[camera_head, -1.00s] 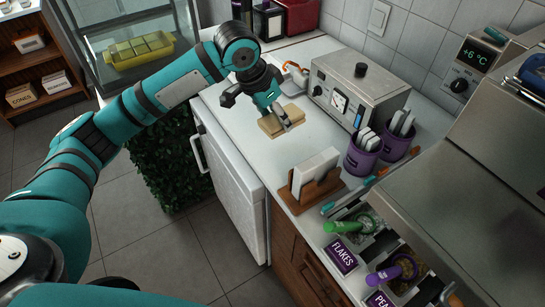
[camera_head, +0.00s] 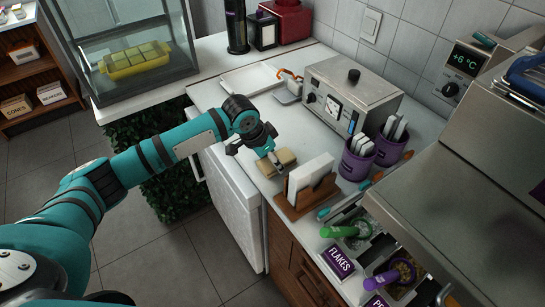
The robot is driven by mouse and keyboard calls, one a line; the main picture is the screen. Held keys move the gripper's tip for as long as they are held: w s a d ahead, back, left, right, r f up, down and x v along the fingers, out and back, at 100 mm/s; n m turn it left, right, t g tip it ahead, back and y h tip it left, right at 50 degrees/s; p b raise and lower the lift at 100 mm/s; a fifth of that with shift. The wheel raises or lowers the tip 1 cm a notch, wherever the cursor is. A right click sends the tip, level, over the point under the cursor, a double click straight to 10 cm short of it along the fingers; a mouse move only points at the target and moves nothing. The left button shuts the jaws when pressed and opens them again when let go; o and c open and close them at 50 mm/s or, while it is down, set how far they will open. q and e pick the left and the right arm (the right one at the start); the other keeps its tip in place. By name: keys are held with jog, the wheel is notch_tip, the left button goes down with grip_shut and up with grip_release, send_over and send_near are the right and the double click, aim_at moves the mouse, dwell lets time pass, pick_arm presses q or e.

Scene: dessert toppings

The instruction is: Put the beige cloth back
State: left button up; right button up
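The beige cloth (camera_head: 286,156) is a small folded pad over the white counter, just behind the wooden holder with white cards. My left gripper (camera_head: 272,161) comes down on it from the left, with its fingers at the cloth and seemingly closed on it. The fingertips are small and partly hidden against the cloth. I cannot tell whether the cloth touches the counter or hangs slightly above it. My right gripper is not in view.
The wooden card holder (camera_head: 306,198) stands close in front of the cloth. A metal control box (camera_head: 353,95) and purple cups (camera_head: 357,161) stand to the right. A white tray (camera_head: 250,79) lies behind on the counter. A glass case (camera_head: 122,50) is at the back left.

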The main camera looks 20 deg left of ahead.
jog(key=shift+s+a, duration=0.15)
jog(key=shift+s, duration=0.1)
pick_arm(q)
jog(key=o, duration=0.8)
jog(key=shift+f, duration=0.1)
jog(key=shift+o, duration=1)
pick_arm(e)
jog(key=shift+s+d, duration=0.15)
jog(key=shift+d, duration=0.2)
pick_arm(q)
jog(key=v, duration=1.2)
jog(key=shift+b, duration=0.3)
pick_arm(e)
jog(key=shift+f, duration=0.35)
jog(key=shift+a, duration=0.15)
pick_arm(q)
jog(key=shift+s, duration=0.1)
